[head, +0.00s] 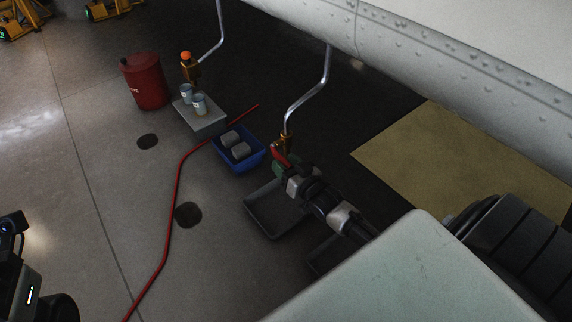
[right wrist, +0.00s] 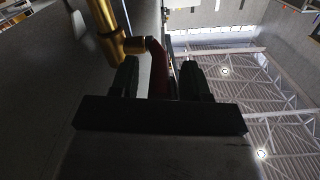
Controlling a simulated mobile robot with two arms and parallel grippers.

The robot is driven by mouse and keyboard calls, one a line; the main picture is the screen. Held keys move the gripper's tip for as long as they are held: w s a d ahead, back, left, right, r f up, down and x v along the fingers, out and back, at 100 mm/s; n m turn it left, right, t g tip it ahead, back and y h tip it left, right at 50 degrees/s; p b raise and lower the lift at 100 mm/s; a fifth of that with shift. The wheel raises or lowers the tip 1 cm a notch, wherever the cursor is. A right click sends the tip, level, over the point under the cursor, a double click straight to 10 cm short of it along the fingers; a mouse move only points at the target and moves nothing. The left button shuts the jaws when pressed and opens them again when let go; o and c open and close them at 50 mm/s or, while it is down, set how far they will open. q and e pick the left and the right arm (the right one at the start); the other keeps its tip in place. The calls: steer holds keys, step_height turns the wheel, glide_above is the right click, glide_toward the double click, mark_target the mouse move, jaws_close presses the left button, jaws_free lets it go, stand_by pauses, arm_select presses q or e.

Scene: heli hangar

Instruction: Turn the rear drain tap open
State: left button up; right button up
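A brass drain tap (head: 285,143) with a red lever (head: 280,154) hangs at the end of a bent metal pipe under the pale hull. My right gripper (head: 284,169) is at this lever. In the right wrist view the red lever (right wrist: 158,72) stands between my two dark fingers (right wrist: 158,82), with narrow gaps seeming to show on both sides. The brass body (right wrist: 108,38) is beyond, at upper left. My left gripper cannot be made out.
A dark tray (head: 270,222) lies below my right gripper. A blue bin (head: 240,166) holds grey blocks. A grey platform (head: 205,123) bears two cups. A red drum (head: 145,82) stands behind. A red hose (head: 169,225) crosses the floor. The riveted hull (head: 440,70) hangs overhead.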

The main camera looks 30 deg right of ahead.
jaws_close()
steer(key=shift+f, duration=0.1)
